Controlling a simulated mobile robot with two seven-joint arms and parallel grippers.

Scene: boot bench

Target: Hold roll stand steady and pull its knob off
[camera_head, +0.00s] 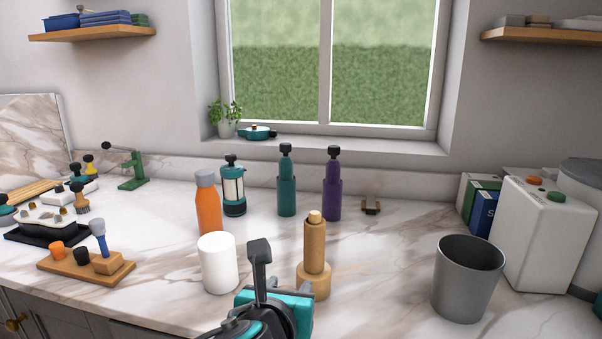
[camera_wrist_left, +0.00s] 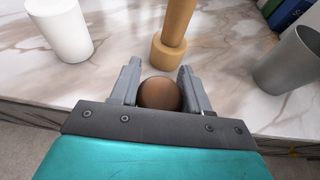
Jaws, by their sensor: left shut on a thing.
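The roll stand (camera_head: 316,250) is a tan wooden post on a thick round base, upright on the counter, with a short narrower peg at its top. It also shows in the left wrist view (camera_wrist_left: 178,22), its top cut off. My left gripper (camera_head: 260,252) is in front of the stand and to its left. In the left wrist view its jaws (camera_wrist_left: 159,88) are shut on a round brown knob (camera_wrist_left: 160,94), which is apart from the stand. The knob is hidden in the head view. My right gripper is not in view.
A white roll (camera_head: 218,264) stands left of the stand, and a grey bin (camera_head: 466,280) stands to the right. Behind are an orange bottle (camera_head: 208,205), a teal bottle (camera_head: 286,185) and a purple bottle (camera_head: 332,187). Bare counter lies between stand and bin.

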